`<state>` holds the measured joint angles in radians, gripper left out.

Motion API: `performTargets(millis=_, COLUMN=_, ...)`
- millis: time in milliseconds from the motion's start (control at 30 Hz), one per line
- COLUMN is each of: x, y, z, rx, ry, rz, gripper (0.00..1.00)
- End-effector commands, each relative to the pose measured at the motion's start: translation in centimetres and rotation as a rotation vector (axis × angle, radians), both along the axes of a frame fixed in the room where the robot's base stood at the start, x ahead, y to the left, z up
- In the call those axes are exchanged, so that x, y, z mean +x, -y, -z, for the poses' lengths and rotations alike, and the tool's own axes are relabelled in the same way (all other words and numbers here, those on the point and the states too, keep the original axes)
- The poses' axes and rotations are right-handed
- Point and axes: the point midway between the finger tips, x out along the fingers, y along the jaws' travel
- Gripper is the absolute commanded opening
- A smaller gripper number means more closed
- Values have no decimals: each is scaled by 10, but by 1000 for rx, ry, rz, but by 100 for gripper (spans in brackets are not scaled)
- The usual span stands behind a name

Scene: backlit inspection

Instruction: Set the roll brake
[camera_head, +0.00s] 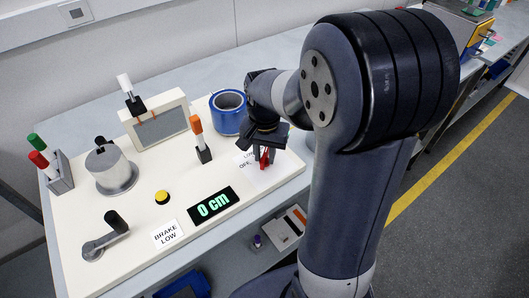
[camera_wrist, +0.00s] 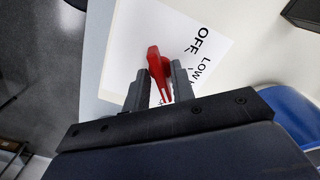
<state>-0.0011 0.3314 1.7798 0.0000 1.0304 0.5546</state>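A red knob (camera_wrist: 158,68) with a raised grip stands on a white dial card (camera_wrist: 125,60). The card shows OFF and LOW in the wrist view; any further marks are hidden. My gripper (camera_wrist: 160,85) is down over the knob, one grey finger on each side of its grip. The fingers are apart with the red grip between them; whether both press on it is unclear. In the head view my gripper (camera_head: 264,158) hides much of the knob and card. A sign reading BRAKE LOW (camera_head: 166,234) lies at the board's front. The display (camera_head: 210,206) reads 0 cm.
The pale board (camera_head: 140,265) also carries a black crank (camera_head: 105,235), a yellow button (camera_head: 162,197), a metal drum (camera_head: 110,170), an orange-topped switch (camera_head: 199,135) and a framed panel (camera_head: 160,127). A blue roll (camera_head: 228,112) stands close behind my gripper. Pens (camera_head: 45,158) stand at left.

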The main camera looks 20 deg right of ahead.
Motion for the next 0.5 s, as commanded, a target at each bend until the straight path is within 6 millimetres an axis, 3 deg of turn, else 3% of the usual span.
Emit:
performTargets(millis=267, x=0, y=0, z=0, rx=0, ry=0, rz=0, gripper=1)
performTargets(millis=500, x=0, y=0, z=-1, rx=0, ry=0, rz=4, gripper=0)
